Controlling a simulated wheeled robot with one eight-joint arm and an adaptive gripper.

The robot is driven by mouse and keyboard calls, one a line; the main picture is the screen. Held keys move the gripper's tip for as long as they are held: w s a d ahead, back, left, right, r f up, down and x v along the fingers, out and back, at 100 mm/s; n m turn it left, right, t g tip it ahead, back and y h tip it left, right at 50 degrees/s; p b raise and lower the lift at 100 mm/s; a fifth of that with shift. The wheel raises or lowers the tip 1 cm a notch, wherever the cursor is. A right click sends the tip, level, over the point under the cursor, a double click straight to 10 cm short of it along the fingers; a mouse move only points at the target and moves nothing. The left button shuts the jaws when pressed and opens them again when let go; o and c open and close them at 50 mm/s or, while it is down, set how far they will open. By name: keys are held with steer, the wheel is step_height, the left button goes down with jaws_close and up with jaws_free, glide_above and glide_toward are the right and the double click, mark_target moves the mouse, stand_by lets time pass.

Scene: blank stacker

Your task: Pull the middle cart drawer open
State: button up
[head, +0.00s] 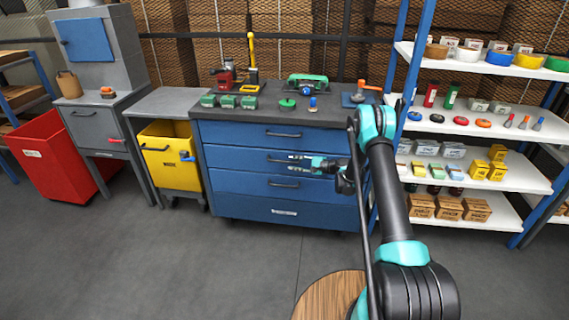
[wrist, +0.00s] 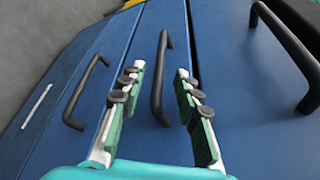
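The blue cart (head: 230,205) stands at the centre with its drawer fronts facing me; the drawers look shut. The middle drawer has a black bar handle (wrist: 160,85), which in the head view (head: 280,158) is partly behind my gripper. My gripper (head: 292,159) is at this drawer front, reaching in from the right. In the wrist view its two green-padded fingers (wrist: 160,70) are spread, one on each side of the middle handle, with a visible gap on both sides. I cannot tell how deep the handle sits between the fingers.
Tools lie on the cart top (head: 330,115). A shelf rack (head: 480,123) stands right, a yellow bin (head: 170,160) left. Floor ahead (head: 240,260) is clear.

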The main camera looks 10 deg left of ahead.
mark_target(288, 162)
steer(key=x, duration=0.6)
jaws_close()
stand_by(0.4)
